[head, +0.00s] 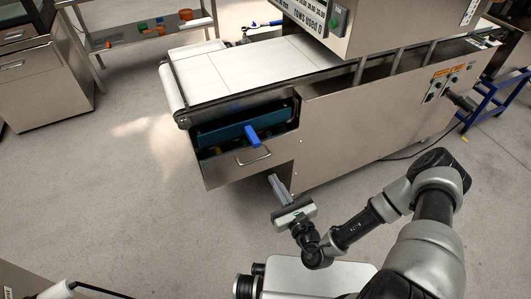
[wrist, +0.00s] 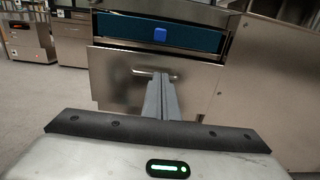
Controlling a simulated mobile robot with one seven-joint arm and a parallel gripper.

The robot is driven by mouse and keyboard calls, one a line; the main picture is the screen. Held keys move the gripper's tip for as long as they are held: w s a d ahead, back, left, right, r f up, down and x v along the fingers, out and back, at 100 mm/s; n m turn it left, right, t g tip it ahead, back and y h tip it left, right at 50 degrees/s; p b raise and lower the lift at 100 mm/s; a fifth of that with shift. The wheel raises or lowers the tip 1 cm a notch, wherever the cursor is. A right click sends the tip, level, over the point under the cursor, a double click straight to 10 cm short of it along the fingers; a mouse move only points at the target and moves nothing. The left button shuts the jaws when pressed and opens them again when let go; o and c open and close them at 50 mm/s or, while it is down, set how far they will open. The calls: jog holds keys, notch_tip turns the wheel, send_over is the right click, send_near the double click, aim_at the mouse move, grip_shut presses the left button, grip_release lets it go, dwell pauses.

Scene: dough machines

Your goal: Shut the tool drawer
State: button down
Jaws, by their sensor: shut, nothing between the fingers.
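The tool drawer (head: 225,170) is a steel drawer at the near left end of the conveyor machine. It stands partly open, with its front panel out from the body and dark teal contents showing above it. Its bar handle (head: 253,158) is on the front panel; in the wrist view the drawer front (wrist: 112,85) fills the middle, with the handle (wrist: 142,71) partly behind my fingertips. My gripper (head: 272,178) is shut and empty, just in front of the drawer's right part. Its fingertips (wrist: 160,78) point at the front; I cannot tell whether they touch.
The white conveyor belt (head: 235,72) lies above. The machine's steel side panel (head: 335,130) is right of the drawer. A shelf table (head: 150,32) and steel cabinet (head: 45,80) stand left. The floor between is clear.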

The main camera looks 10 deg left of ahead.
aim_at(258, 159)
jog(key=b+x, duration=0.3)
jog(key=x, duration=1)
jog(key=shift+w+a+r+b, duration=0.1)
jog(key=shift+a+b, duration=0.25)
jog(key=shift+b, duration=0.05)
